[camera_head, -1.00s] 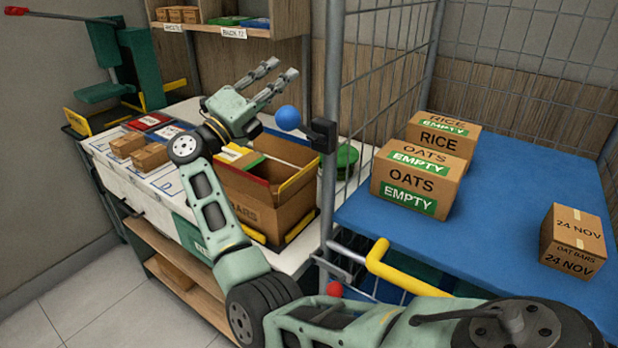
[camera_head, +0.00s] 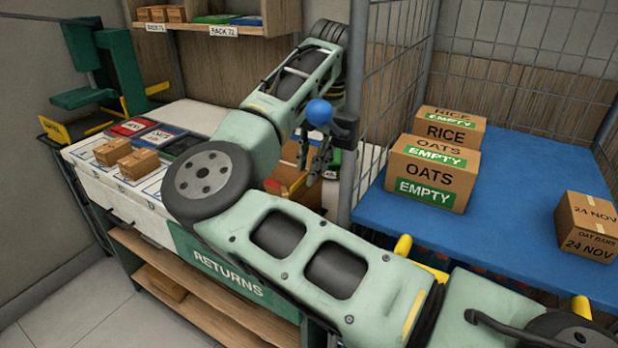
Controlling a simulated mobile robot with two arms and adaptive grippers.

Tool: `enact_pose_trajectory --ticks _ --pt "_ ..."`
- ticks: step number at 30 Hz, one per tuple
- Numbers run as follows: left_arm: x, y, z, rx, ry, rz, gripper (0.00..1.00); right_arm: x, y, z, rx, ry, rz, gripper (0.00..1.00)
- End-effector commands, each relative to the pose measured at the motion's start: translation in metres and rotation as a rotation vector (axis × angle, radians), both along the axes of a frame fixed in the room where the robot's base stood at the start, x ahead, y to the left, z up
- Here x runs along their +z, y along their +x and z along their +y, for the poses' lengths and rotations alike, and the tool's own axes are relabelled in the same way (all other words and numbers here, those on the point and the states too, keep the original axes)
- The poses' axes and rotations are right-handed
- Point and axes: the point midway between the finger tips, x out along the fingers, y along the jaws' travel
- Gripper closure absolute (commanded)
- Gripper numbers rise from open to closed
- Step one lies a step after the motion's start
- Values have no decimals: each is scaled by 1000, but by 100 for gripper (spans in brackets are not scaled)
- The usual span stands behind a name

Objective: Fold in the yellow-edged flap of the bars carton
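The bars carton (camera_head: 292,180) stands on the bench, mostly hidden behind my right arm. Only a strip of its brown upper part shows, with a bit of red edging at its left. I cannot make out the yellow-edged flap clearly. My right gripper (camera_head: 313,170) points down over the right part of the carton, below the blue ball. Its dark fingers are small and partly hidden here, so I cannot tell their opening or whether they touch a flap. My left gripper is not in view.
Small boxes (camera_head: 138,162) and trays lie on the bench at left. OATS (camera_head: 432,172) and RICE (camera_head: 450,130) cartons stand on the blue surface (camera_head: 520,165).

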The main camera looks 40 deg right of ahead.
Motion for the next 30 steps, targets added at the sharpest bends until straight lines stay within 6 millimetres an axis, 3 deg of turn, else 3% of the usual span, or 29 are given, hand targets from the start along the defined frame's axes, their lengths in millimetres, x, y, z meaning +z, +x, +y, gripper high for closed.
enact_pose_trajectory --ticks 4,10,19,26,30 --pt "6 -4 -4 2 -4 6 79 -24 3 2 -1 0 4 79" --pt "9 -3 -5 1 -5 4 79 -43 7 3 0 -2 2 79" --pt "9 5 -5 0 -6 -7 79 -47 7 2 -1 -4 2 79" --pt "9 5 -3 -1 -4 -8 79 -46 7 2 -1 -4 2 98" --pt "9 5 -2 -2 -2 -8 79 -46 7 2 -1 -4 2 100"
